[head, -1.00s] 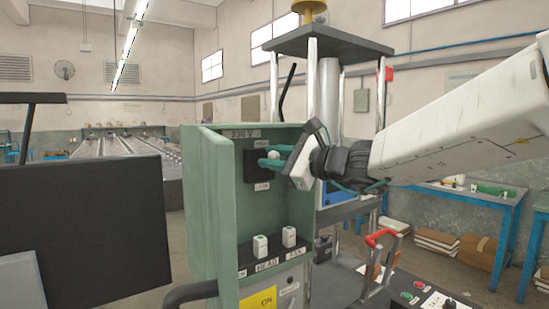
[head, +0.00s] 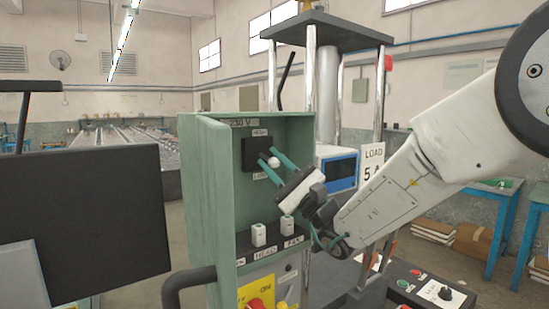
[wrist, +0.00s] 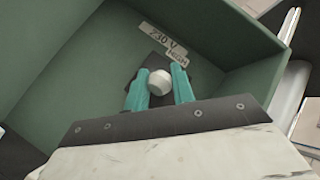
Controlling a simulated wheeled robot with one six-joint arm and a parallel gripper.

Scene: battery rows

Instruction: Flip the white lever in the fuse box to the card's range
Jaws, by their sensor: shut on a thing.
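The green fuse box (head: 207,215) stands open at the centre, with a "230 V" label at its top. On its back wall is a black switch plate (head: 252,148), with a small label above it and one below. The white lever (head: 274,164) ends in a round knob, now low on the plate. My gripper (head: 270,155) reaches in from the lower right and is shut on the lever, one teal finger on each side. In the wrist view the knob (wrist: 159,83) sits between the fingers, below a "HIGH" label. A white card (head: 373,152) reads "LOAD 5 A", partly hidden by my arm.
Two white switches (head: 258,235) stand on a ledge low in the box, close under my gripper. A dark monitor (head: 100,220) is at the left. A steel-posted press (head: 327,95) rises behind the box. A control panel (head: 440,294) lies at the lower right.

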